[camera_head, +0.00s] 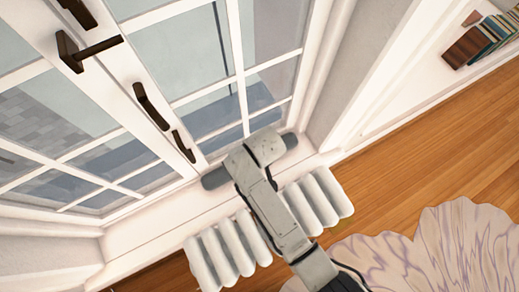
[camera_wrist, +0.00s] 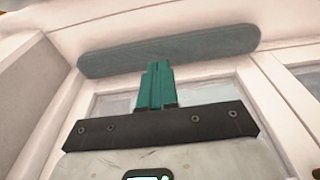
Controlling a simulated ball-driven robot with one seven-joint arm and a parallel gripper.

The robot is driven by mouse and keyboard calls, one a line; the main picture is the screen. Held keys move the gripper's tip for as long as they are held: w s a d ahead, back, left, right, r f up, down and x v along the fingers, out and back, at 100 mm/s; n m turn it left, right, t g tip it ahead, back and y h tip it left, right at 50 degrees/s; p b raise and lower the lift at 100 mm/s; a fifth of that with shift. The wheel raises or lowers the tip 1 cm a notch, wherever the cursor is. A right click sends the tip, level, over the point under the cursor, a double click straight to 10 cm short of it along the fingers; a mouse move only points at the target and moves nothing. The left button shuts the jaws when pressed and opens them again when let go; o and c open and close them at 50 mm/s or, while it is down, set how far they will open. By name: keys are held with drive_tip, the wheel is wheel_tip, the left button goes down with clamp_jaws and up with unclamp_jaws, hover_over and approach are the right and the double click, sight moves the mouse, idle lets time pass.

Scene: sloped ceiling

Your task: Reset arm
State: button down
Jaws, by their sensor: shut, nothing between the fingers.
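My gripper (camera_wrist: 159,70) shows in the wrist view with its two green fingers pressed together and nothing between them. Its fingers point toward a long grey rounded bar (camera_wrist: 205,45), which lies behind the fingertips; I cannot tell whether they touch. In the head view my arm (camera_head: 262,190) reaches up from the bottom toward the window sill. The fingers are hidden there by the arm's end. The same grey bar (camera_head: 216,179) shows on both sides of the arm's end, by the window's lower edge.
A tall white-framed window (camera_head: 210,110) with dark handles (camera_head: 152,106) fills the upper left. A white radiator (camera_head: 222,254) stands below the sill, partly behind my arm. Wooden floor (camera_head: 400,150) lies to the right, with a pale rug (camera_head: 440,250) and books (camera_head: 470,48) on a ledge.

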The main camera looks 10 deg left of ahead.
drive_tip(key=shift+d, duration=0.1)
drive_tip(key=s+d+r+m, duration=0.2)
drive_tip(key=s+d, duration=0.2)
drive_tip(key=d, duration=0.6)
drive_tip(key=s+d+r+m, duration=0.1)
drive_tip(key=s+d+m, duration=0.15)
drive_tip(key=d, duration=0.65)
drive_tip(key=s+d+r+m, duration=0.1)
drive_tip(key=s+d+r, duration=0.2)
drive_tip(key=s+d, duration=0.2)
drive_tip(key=s+d+r+m+h+b, duration=0.1)
drive_tip(key=s+d+r+m, duration=0.1)
drive_tip(key=s+d, duration=0.4)
drive_tip(key=shift+s+r, duration=0.5)
drive_tip(key=shift+r, duration=0.3)
